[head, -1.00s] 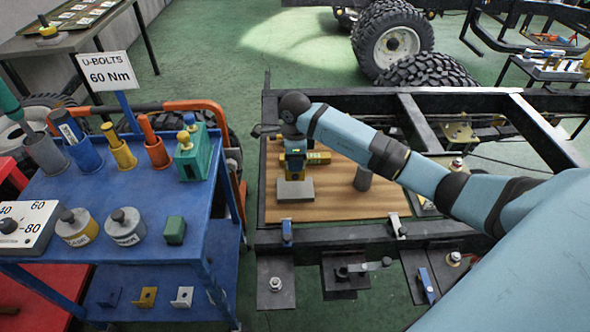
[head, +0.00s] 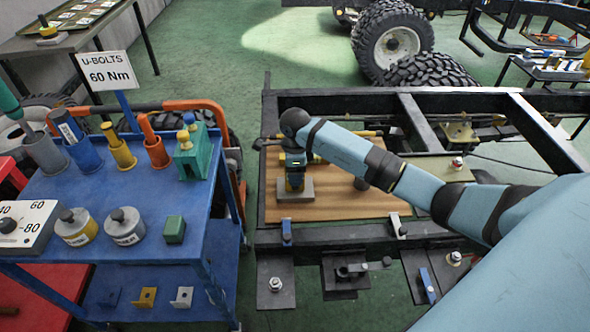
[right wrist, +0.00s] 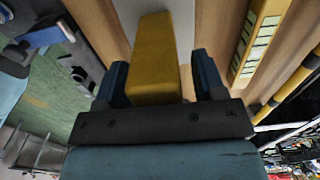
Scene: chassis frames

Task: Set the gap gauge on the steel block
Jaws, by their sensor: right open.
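The steel block (head: 307,195) is a grey slab lying flat on the wooden board in the head view. My right gripper (head: 295,187) is directly over it, pointing down. In the right wrist view its two blue fingers (right wrist: 160,78) are apart, one on each side of a yellow tapered piece, which I take as the gap gauge (right wrist: 155,50). The grey block (right wrist: 186,22) shows behind the gauge. The gauge appears to be at the block's top, but its contact face is hidden. In the head view the gripper mostly hides the gauge. My left gripper is not in view.
The wooden board (head: 370,207) lies inside the dark chassis frame (head: 330,236). A yellow marked bar (right wrist: 262,35) lies beside the gauge in the wrist view. A blue cart (head: 150,205) with tools stands at left.

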